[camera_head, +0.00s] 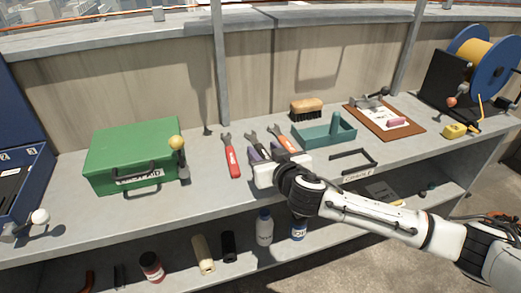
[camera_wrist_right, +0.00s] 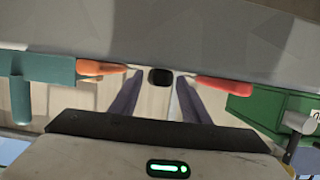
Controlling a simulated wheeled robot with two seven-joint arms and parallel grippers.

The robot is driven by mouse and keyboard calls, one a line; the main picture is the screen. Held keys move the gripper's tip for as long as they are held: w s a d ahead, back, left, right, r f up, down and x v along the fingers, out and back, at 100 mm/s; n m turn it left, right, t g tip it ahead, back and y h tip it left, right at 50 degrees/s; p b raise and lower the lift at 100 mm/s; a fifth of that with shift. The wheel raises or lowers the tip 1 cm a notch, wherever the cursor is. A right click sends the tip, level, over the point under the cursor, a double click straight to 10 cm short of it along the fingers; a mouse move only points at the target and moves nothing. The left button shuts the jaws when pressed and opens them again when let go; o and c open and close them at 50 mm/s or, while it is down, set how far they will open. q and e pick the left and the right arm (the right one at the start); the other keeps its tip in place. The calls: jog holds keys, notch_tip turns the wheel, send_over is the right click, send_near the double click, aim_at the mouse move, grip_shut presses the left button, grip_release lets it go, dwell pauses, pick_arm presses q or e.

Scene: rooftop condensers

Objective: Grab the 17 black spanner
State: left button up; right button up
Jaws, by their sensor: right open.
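Three spanners lie on the upper shelf in the head view. The red-handled spanner (camera_head: 232,158) is on the left and the orange-handled one (camera_head: 283,138) is on the right. Between them is the black spanner (camera_head: 252,138), its grey head showing and its handle mostly hidden by my right gripper (camera_head: 266,153). In the right wrist view, a black end of this spanner (camera_wrist_right: 160,77) shows between the two dark purple fingers, with gaps on both sides. The right gripper is open. No size marking is readable. My left gripper is not in view.
A green first-aid box (camera_head: 130,150) stands to the left. A teal tray (camera_head: 325,132), a brush (camera_head: 306,108) and a clipboard (camera_head: 384,120) lie to the right. A wall runs behind the shelf (camera_head: 215,190). Bottles stand on the lower shelf.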

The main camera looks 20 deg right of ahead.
jog(key=shift+w, duration=0.1)
grip_shut()
